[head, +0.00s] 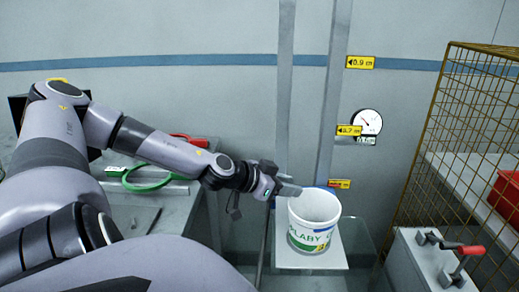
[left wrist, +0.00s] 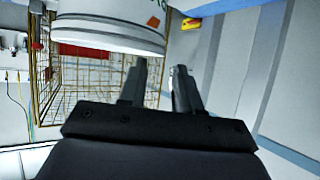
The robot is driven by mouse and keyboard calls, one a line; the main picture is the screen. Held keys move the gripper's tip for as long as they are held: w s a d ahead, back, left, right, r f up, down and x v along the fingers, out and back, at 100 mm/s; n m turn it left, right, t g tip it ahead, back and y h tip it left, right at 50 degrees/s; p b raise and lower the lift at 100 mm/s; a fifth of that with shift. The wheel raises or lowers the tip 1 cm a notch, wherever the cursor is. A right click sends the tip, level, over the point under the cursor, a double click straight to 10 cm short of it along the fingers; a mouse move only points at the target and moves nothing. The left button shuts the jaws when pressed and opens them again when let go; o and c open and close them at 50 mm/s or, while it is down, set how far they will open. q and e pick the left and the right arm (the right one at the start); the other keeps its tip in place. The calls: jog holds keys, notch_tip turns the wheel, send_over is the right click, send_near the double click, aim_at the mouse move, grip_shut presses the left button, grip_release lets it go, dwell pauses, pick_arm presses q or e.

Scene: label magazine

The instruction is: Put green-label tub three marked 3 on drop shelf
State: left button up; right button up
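A white open-topped tub (head: 303,232) with a green label band, dark lettering and a small yellow mark stands upright on a small white platform (head: 340,262). I cannot read a 3 on it. My left gripper (head: 287,188) is beside the tub's upper left rim. In the left wrist view the two fingers (left wrist: 162,78) are apart with a gap between them. The tub (left wrist: 110,28) fills the top left there, behind or near one finger. I cannot tell whether the fingers touch it. My right gripper is not in view.
A wire cage (head: 452,150) with a red bin (head: 507,200) stands at the right. A grey box with a red-handled clamp (head: 465,250) is in front of it. A green ring (head: 148,178) lies on the left bench. A gauge (head: 367,122) and yellow tags are on the back wall.

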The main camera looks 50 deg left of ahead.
pick_arm(q)
jog(key=b+v, duration=0.3)
jog(key=v, duration=0.5)
dwell(0.4)
jog(key=shift+s, duration=0.15)
dwell(0.5)
